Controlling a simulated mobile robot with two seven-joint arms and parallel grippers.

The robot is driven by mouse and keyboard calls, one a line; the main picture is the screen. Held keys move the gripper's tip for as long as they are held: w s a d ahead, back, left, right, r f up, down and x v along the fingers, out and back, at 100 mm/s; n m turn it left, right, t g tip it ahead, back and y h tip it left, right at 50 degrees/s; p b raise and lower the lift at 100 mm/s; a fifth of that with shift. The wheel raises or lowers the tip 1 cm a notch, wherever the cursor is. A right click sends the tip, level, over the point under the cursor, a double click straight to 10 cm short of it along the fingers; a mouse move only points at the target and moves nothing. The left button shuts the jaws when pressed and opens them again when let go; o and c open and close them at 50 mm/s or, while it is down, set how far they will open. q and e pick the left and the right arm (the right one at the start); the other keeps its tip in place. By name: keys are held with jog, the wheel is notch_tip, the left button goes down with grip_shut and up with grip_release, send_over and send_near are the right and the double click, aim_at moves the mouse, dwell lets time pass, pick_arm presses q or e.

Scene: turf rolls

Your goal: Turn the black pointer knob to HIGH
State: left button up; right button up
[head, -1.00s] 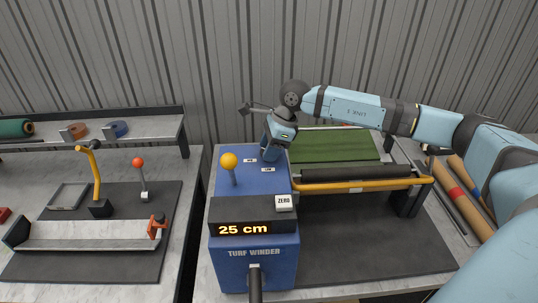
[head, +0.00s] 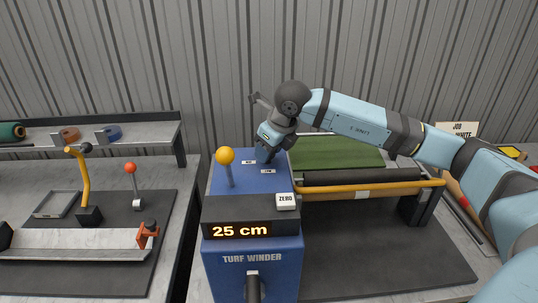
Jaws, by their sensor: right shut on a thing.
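The blue turf winder (head: 225,262) stands at the middle, with a display (head: 240,230) reading "25 cm". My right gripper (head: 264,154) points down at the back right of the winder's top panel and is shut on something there. The black pointer knob is hidden behind the gripper, so I cannot see which way it points. Two small white labels lie on the panel in front of the gripper, one on the left (head: 248,162) and one on the right (head: 268,171); their print is too small to read. My left gripper is not in view.
A yellow ball-topped lever (head: 225,156) rises left of the gripper, and a white ZERO button (head: 286,201) sits in front. A yellow bar (head: 345,188) and green turf (head: 340,152) lie to the right. A side bench with a red-knobbed lever (head: 131,168) stands left.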

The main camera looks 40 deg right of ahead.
jog(key=shift+m, duration=0.3)
dwell(0.4)
jog(key=o, duration=0.9)
jog(key=shift+r, duration=0.1)
jog(key=v, duration=0.7)
jog(key=b+v, duration=0.1)
jog(key=v, duration=0.5)
jog(key=shift+s+a+r, duration=0.15)
jog(key=shift+s+r, duration=0.05)
jog(key=shift+r, duration=0.1)
